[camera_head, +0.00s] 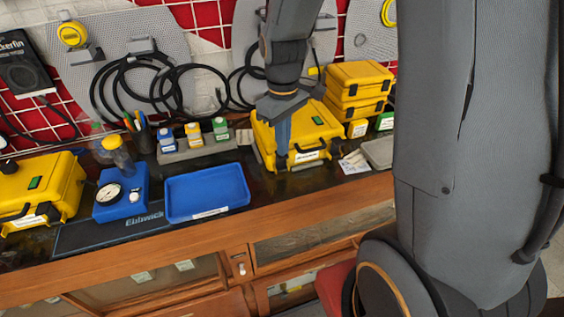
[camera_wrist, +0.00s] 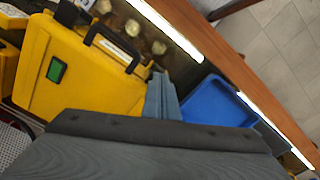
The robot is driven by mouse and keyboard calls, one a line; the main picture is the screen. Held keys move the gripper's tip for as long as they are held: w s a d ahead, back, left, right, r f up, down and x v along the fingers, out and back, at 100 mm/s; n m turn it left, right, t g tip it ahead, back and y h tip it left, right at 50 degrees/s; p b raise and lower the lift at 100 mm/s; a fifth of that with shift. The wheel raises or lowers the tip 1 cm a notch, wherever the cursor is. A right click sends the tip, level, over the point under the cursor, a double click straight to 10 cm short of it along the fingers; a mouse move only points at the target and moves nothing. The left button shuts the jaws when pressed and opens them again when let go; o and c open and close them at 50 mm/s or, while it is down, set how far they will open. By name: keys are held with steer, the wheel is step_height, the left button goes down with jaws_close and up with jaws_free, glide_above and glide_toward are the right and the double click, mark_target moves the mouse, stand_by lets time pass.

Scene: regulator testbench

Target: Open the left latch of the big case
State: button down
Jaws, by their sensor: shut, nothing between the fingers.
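The big case is a closed yellow case (camera_head: 262,136) with a green label in the middle of the bench, and it fills the left of the wrist view (camera_wrist: 75,75). Its black handle (camera_wrist: 112,42) is on the front side. My gripper (camera_head: 283,162) points down at the case's front left part. In the wrist view my gripper (camera_wrist: 162,98) is shut and empty, close beside the case's front left corner. The left latch is not clearly seen; the fingers likely cover that spot. I cannot tell whether the fingers touch the case.
A blue tray (camera_head: 207,192) lies left of the case, close to the fingers in the wrist view. Small bottles stand in a grey holder (camera_head: 195,147). Two stacked yellow cases (camera_head: 358,80) stand at the right. Another yellow case (camera_head: 45,185) is at the far left. Papers lie to the right.

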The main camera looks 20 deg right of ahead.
steer(key=shift+f, duration=0.4)
steer(key=shift+s+f, duration=0.15)
steer(key=shift+f, duration=0.15)
steer(key=shift+s+f+b, duration=0.15)
steer(key=shift+f+b, duration=0.1)
steer(key=shift+b, duration=0.1)
steer(key=shift+s+f, duration=0.1)
steer(key=shift+s, duration=0.1)
steer(key=shift+s+f, duration=0.1)
steer(key=shift+s, duration=0.05)
